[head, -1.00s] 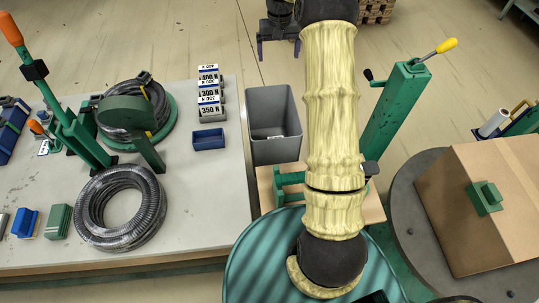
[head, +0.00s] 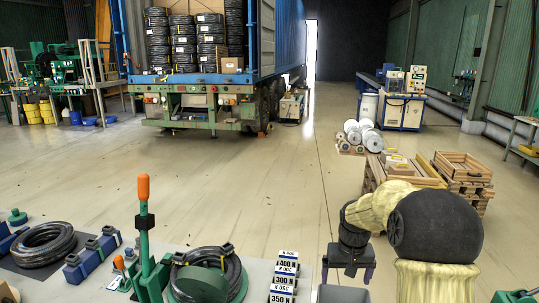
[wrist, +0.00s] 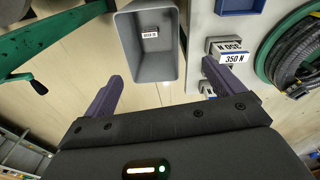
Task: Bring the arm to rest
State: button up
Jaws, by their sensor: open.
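My pale, bark-textured arm (head: 440,282) rises at the lower right of the head view, with a dark rounded elbow. Its forearm bends left and down to my gripper (head: 347,274) near the bottom edge. In the wrist view, my gripper (wrist: 163,84) has its two purple fingers wide apart with nothing between them. Past the fingertips, a grey bin (wrist: 171,62) stands below, with a small labelled piece inside. The gripper touches nothing that I can see.
Labelled weight blocks (head: 284,277), a hose coil on a green stand (head: 210,274) and an orange-handled lever (head: 143,215) are on the bench at lower left. Wooden crates (head: 460,180) stand behind my arm. A loaded truck (head: 200,95) is farther back. Open floor lies between.

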jog(key=s+a, duration=0.2)
jog(key=s, duration=0.8)
jog(key=s+a+t, duration=0.1)
jog(key=s+a, duration=0.2)
jog(key=s, duration=0.8)
jog(key=shift+s+a+f+n+t, duration=0.2)
jog(key=shift+f+n+t, duration=0.1)
jog(key=shift+f+n, duration=0.15)
jog(key=shift+c, duration=0.4)
